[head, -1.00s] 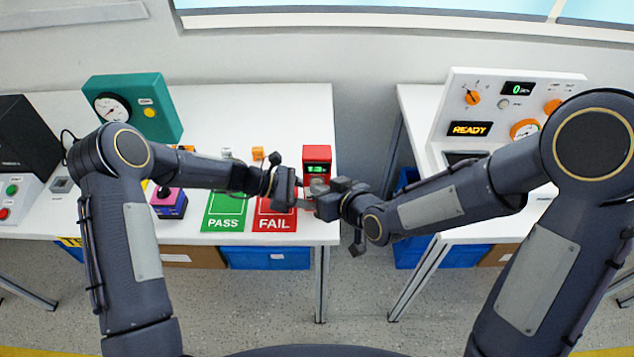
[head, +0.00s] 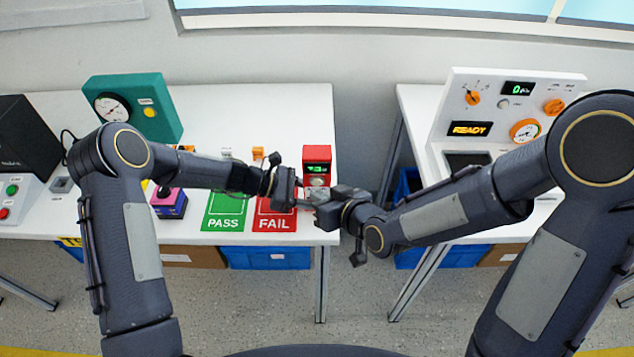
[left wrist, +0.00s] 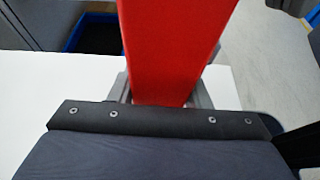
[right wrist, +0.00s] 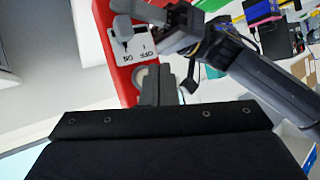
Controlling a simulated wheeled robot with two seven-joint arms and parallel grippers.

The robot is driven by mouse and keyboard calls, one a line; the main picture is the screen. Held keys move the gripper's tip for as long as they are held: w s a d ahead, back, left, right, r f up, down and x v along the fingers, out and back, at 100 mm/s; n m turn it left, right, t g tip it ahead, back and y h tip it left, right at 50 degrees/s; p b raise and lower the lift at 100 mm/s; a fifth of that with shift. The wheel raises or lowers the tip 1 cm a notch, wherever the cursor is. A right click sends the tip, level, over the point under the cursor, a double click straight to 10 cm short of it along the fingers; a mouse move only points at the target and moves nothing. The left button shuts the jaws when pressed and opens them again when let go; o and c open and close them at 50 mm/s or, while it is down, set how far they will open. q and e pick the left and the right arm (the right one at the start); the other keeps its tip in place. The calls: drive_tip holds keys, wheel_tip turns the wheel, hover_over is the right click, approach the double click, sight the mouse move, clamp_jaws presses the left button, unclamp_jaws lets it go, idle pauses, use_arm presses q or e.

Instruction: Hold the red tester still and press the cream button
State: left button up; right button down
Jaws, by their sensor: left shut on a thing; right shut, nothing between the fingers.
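The red tester (head: 317,153) stands upright near the right edge of the left table, with a lit green display. My left gripper (head: 300,194) is shut on it from the left; the left wrist view shows the tester's red body (left wrist: 175,50) between the fingers. My right gripper (head: 318,198) is shut and empty in front of the tester. In the right wrist view its fingertips (right wrist: 158,82) are close to the tester's face, below a white ON/OFF plate (right wrist: 133,45). A pale round part, apparently the cream button (right wrist: 141,74), is partly hidden behind them; I cannot tell whether they touch.
A green PASS mat (head: 224,212) and a red FAIL mat (head: 274,215) lie left of the tester. A purple box (head: 169,203) and a teal gauge box (head: 133,108) stand further left. A gap separates this table from the right table with its white panel (head: 510,105).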

drive_tip(key=s, duration=0.4)
drive_tip(key=shift+s, duration=0.3)
idle(0.5)
use_arm(q)
drive_tip(key=o, duration=1.1)
